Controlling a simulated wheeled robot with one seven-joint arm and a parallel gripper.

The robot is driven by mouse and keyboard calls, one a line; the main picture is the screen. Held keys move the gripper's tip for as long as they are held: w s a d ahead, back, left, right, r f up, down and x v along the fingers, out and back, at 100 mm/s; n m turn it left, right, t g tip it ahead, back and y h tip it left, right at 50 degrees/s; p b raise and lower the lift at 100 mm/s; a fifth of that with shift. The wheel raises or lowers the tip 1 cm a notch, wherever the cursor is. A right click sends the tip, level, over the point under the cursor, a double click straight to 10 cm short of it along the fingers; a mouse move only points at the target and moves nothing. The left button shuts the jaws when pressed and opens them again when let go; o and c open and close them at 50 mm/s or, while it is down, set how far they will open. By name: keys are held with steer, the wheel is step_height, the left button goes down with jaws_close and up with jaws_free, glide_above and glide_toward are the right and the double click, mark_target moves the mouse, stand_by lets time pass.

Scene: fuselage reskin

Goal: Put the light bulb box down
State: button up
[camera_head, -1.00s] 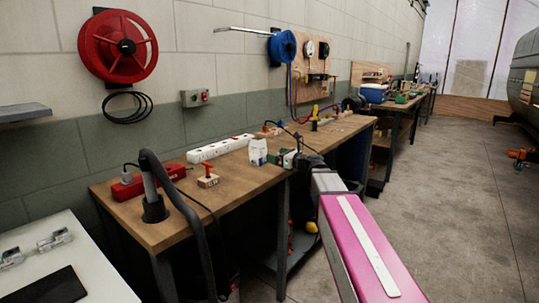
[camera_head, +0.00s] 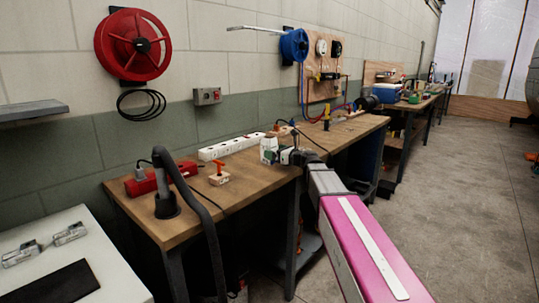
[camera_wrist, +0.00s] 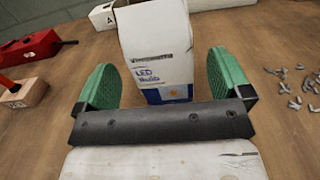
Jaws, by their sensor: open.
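The light bulb box (camera_wrist: 160,50) is white with blue "LED Bulb" lettering. It stands about upright over the wooden workbench; my gripper's palm hides its base, so I cannot see exactly how it meets the top. My gripper (camera_wrist: 162,78) is open, with one green finger pad on each side of the box and a visible gap on both sides. In the head view, the box (camera_head: 268,146) is small beside my gripper (camera_head: 282,156), near the bench's front edge.
The workbench (camera_head: 240,192) holds a white power strip (camera_head: 231,147) behind the box and a red-handled block (camera_head: 219,175) to its left. In the wrist view, scattered metal bits (camera_wrist: 295,95) lie at the right. A black hose (camera_head: 200,205) rises at the near left.

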mark_target(274, 150)
steer(key=x, duration=0.4)
steer(key=shift+w, duration=0.15)
steer(key=shift+d, duration=0.1)
steer(key=c, duration=1.1)
steer(key=shift+o, duration=0.2)
steer(key=shift+r, duration=0.15)
